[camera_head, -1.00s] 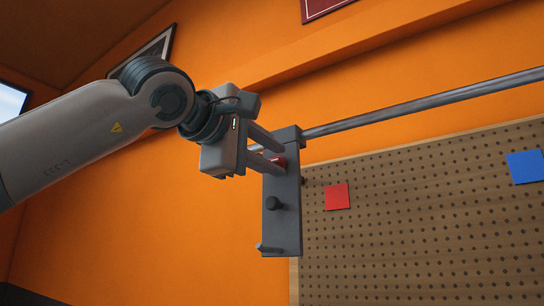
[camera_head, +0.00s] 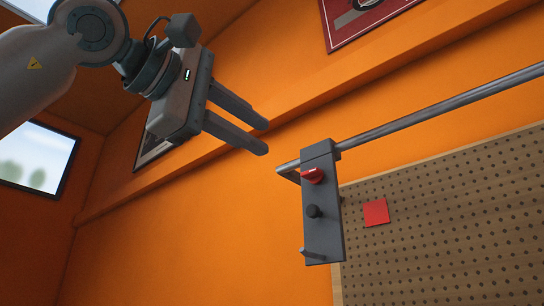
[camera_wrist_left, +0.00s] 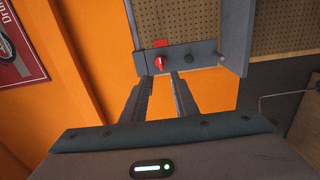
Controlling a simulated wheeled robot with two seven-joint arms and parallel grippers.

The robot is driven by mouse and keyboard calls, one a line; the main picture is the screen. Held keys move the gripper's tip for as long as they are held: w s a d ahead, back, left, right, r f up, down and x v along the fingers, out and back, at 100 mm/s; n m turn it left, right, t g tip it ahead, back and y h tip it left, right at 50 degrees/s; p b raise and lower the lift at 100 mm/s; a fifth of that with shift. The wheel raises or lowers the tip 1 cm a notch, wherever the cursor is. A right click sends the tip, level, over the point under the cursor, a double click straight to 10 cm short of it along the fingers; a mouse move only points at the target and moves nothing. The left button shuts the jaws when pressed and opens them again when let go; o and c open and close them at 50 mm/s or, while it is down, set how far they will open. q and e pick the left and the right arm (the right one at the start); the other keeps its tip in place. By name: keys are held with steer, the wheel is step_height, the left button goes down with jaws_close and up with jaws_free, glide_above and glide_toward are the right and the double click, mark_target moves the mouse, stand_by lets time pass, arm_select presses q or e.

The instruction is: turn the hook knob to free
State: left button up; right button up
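The hook is a grey plate (camera_head: 323,235) hanging from a metal rail. Its red knob (camera_head: 313,176) sits near the top, its bar lying roughly crosswise on the plate in the head view. A black knob (camera_head: 314,211) is below it. My left gripper (camera_head: 262,137) is open and empty, above and left of the red knob and apart from it. In the left wrist view the red knob (camera_wrist_left: 160,63) shows beyond the two spread fingers (camera_wrist_left: 163,80). My right gripper is not in view.
The metal rail (camera_head: 440,104) runs to the upper right. A pegboard (camera_head: 450,220) with a red square (camera_head: 376,212) is behind the hook. A framed picture (camera_head: 365,17) hangs on the orange wall. The space left of the hook is clear.

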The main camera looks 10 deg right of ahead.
arm_select(q)
steer(key=shift+v, duration=0.95)
